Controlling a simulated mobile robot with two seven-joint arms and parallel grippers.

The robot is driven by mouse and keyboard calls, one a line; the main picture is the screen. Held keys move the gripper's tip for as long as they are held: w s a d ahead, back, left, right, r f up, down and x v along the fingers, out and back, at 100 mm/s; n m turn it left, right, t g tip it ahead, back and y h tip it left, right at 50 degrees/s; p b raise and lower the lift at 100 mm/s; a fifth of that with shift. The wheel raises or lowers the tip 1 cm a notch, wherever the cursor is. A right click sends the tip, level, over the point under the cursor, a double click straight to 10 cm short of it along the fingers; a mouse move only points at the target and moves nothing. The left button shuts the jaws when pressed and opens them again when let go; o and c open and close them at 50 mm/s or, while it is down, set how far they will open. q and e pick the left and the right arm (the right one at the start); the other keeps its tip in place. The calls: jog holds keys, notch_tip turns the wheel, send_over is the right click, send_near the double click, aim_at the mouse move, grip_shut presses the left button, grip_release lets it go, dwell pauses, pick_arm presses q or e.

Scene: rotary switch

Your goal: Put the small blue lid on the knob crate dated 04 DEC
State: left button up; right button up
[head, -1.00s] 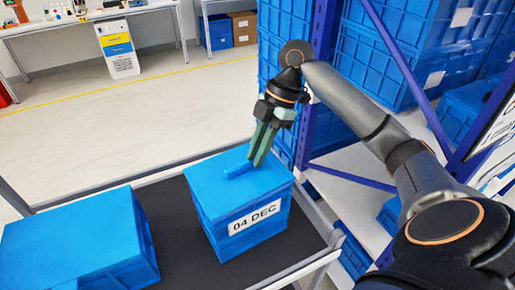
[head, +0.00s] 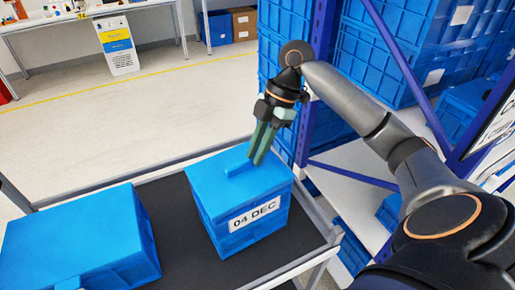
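The knob crate dated 04 DEC (head: 236,232) stands on the dark cart top, its label facing me. The small blue lid (head: 216,187) lies over its top and looks about level, with a raised bar handle (head: 239,167) on it. My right gripper (head: 257,157) points down at the far right end of the handle. Its two greenish fingers appear close together, and I cannot tell whether they are apart or touch the handle. The crate's inside is hidden. My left gripper is not in view.
A larger blue crate (head: 75,240) stands at the left on the same cart (head: 180,232), with a bare strip of dark surface between. Blue rack posts (head: 315,75) and stacked blue crates (head: 385,62) stand close behind my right arm. Floor is open behind the cart.

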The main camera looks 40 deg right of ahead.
jog(key=o, duration=0.5)
jog(key=shift+r, duration=0.1)
jog(key=v, duration=0.7)
jog(key=shift+s+d+r, duration=0.1)
jog(key=shift+r, duration=0.1)
